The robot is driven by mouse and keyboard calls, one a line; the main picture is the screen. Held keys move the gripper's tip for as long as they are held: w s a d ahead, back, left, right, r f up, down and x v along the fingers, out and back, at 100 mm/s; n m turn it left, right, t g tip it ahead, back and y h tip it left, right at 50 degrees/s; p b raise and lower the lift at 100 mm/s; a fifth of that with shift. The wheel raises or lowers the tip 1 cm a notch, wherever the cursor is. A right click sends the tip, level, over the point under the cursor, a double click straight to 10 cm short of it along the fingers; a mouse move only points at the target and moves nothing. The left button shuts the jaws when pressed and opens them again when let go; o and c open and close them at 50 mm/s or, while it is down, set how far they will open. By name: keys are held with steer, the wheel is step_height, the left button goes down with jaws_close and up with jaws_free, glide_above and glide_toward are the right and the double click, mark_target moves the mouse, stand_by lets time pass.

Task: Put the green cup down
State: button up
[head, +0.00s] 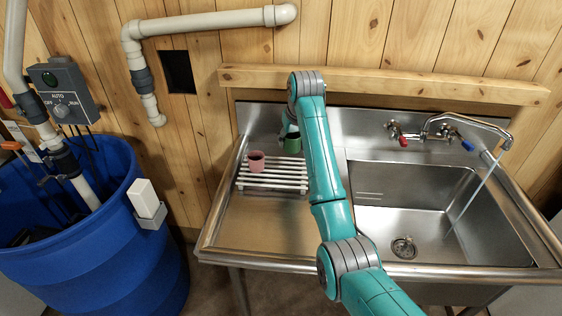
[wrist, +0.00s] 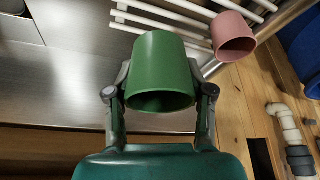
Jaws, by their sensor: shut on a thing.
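The green cup (wrist: 160,68) is between the two fingers of my gripper (wrist: 160,92), which is shut on it. In the wrist view its open mouth faces toward the gripper's palm. In the head view the green cup (head: 292,144) shows at the back right end of the white slatted rack (head: 270,185), partly hidden by my gripper (head: 289,130) and arm. I cannot tell whether its base touches the rack or is held above it.
A pink cup (head: 256,161) stands on the rack's left part; it also shows in the wrist view (wrist: 233,36). The steel drainboard (head: 250,225) is clear in front. The sink basin (head: 420,215), with water running from the tap (head: 480,130), lies right. A blue barrel (head: 90,240) stands left.

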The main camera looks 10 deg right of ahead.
mark_target(295, 148)
step_height(295, 148, down, 9)
stand_by(0.4)
steer(key=shift+f, duration=0.1)
steer(key=o, duration=0.9)
steer(key=v, duration=1.1)
steer(key=shift+s+r, duration=0.15)
steer(key=shift+r, duration=0.2)
steer(key=shift+s+r, duration=0.1)
steer(key=shift+r, duration=0.15)
